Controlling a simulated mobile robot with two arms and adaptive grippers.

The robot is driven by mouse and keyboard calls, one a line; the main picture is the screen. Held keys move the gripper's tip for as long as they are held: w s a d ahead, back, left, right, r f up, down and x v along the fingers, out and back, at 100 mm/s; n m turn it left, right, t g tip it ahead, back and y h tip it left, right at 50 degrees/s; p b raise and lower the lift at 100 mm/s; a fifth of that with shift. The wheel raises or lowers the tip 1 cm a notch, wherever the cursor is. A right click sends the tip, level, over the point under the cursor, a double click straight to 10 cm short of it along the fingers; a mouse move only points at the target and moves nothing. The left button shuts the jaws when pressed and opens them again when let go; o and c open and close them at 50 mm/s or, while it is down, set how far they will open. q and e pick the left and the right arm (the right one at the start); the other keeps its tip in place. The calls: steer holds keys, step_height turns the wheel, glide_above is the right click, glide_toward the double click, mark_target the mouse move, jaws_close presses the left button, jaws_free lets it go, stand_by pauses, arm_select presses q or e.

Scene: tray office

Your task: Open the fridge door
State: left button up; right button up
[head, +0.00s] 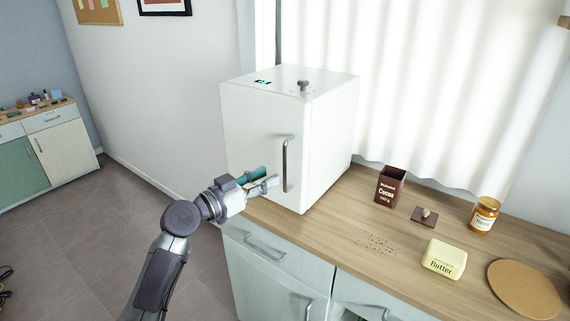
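A small white fridge (252,120) stands on the left end of the wooden counter. Its door faces left-front and looks closed, with a vertical grey handle (286,165) near the door's right edge. My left gripper (272,177) is in front of the door, its fingertips just left of the handle's lower half. Its two fingers are apart with a gap between them and nothing seen in it. I cannot tell whether a fingertip touches the handle. My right gripper is not in view.
On the counter (335,225), right of the fridge, are an open cocoa box (389,187), its brown lid (424,216), a honey jar (484,214), a butter block (444,259) and a round board (524,289). Brown crumbs lie near the box. Floor at left is mostly clear.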

mark_target(284, 168)
arm_select(q)
steer(key=x, duration=0.7)
steer(key=shift+p, duration=0.35)
jaws_close()
